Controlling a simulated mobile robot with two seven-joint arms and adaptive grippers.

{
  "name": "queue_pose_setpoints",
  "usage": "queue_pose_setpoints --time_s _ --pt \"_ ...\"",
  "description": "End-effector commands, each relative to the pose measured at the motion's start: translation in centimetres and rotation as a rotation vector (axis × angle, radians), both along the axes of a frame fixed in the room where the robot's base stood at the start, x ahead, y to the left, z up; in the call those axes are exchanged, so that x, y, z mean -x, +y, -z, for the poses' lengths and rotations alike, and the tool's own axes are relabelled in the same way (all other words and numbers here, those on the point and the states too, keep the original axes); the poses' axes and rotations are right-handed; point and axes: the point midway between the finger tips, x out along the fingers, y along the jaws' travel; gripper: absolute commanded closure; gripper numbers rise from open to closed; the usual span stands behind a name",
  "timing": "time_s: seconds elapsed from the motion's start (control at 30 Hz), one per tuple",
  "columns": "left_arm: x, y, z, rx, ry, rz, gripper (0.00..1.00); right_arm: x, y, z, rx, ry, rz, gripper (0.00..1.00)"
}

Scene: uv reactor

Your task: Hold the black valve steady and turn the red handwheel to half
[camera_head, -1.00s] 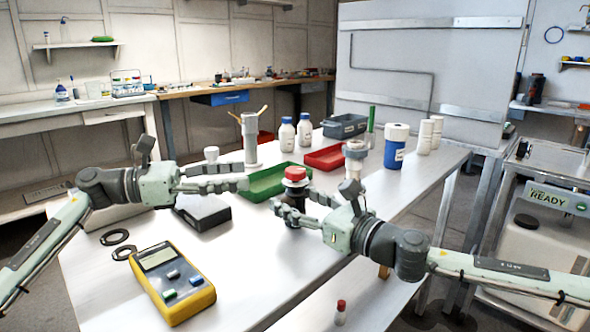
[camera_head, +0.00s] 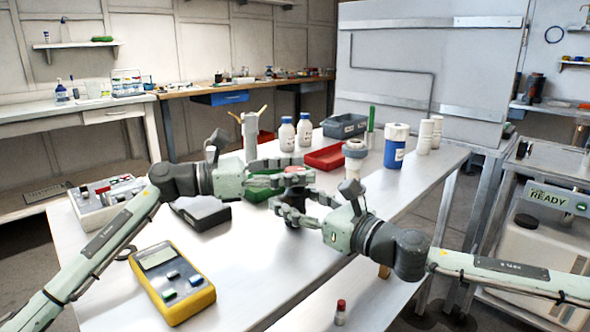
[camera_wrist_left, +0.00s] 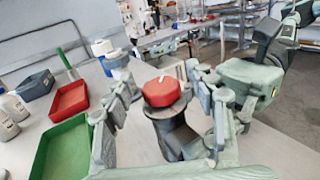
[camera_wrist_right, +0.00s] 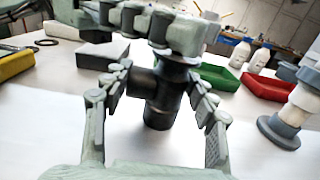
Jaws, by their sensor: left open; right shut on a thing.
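The red handwheel (camera_wrist_left: 161,92) sits on top of the black valve (camera_wrist_left: 178,140) in the left wrist view. My left gripper (camera_head: 303,171) is open, with its fingers on either side of the handwheel at its height. Gaps show between the handwheel and the fingers in the left wrist view. In the head view the left fingers mostly hide the handwheel. My right gripper (camera_wrist_right: 155,80) is shut on the black valve's body (camera_wrist_right: 160,100), below the left gripper. The valve stands upright on the table; its top is hidden in the right wrist view by the left fingers.
A green tray (camera_wrist_left: 65,150) and a red tray (camera_head: 327,158) lie behind the valve. A grey-white fitting (camera_wrist_right: 280,132) stands to its right. A yellow meter (camera_head: 173,283) and a black box (camera_head: 201,213) lie to the left. The table (camera_head: 265,270) is clear in front.

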Motion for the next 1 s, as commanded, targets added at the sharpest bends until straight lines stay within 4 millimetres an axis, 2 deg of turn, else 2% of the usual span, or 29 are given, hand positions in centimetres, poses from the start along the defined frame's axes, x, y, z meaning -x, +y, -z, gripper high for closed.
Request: queue_pose_setpoints --time_s 0.17,0.57,1.0 --pt "0.0 0.02 -0.01 0.0 0.0 0.0 0.45 -0.03 -0.03 -0.03 0.0 -0.001 0.001 0.81" --pt "0.0 0.05 -0.02 0.0 0.0 0.0 0.95 -0.03 -0.04 -0.04 0.0 -0.001 0.001 0.81" --pt "-0.04 0.11 0.0 0.0 0.002 0.096 0.95 -0.04 -0.04 -0.04 0.0 -0.001 0.001 0.81"
